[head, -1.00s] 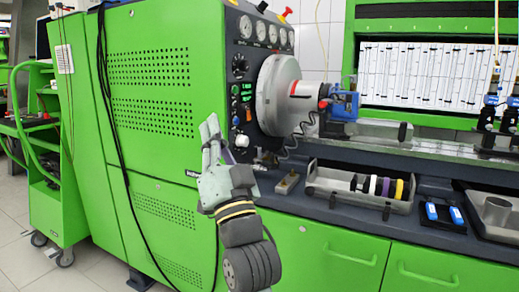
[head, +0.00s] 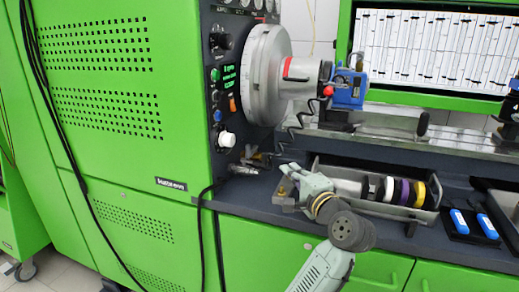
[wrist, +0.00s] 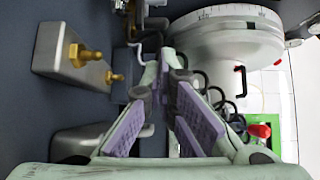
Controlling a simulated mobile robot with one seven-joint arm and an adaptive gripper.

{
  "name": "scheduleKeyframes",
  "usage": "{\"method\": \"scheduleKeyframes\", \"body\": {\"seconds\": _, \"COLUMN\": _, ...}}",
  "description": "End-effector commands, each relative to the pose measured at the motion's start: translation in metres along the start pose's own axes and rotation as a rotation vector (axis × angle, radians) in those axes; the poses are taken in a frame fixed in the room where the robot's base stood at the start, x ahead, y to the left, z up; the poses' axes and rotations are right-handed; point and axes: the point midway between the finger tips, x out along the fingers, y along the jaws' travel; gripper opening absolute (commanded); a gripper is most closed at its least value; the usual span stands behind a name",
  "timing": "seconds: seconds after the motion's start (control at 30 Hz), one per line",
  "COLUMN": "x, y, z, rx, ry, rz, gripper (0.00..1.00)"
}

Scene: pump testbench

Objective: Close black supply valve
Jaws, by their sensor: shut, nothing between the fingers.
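No part is clearly recognisable as the black supply valve. A cluster of small dark and metal fittings (head: 250,164) sits at the foot of the control panel in the head view, too small to tell apart. A grey metal block (wrist: 62,60) with brass fittings lies left of the fingers. A small black handle-like part (wrist: 240,78) shows to the right, below the round disc.
The large grey disc (head: 268,75) and blue clamp (head: 347,90) stand above the bench. A tray (head: 400,211) of coloured rings is right of my gripper. A black hose (head: 201,235) hangs over the bench's front edge.

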Motion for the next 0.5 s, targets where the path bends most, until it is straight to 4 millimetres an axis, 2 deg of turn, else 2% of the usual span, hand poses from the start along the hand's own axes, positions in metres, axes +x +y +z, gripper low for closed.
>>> {"method": "scheduleKeyframes", "body": {"seconds": 0.37, "x": -0.0029, "y": 0.0038, "z": -0.0042, "rx": 0.019, "ry": -0.001, "rz": 0.008, "gripper": 0.0}}
{"method": "scheduleKeyframes", "body": {"seconds": 0.5, "x": 0.0029, "y": 0.003, "z": -0.0039, "rx": 0.019, "ry": -0.002, "rz": 0.008, "gripper": 0.0}}
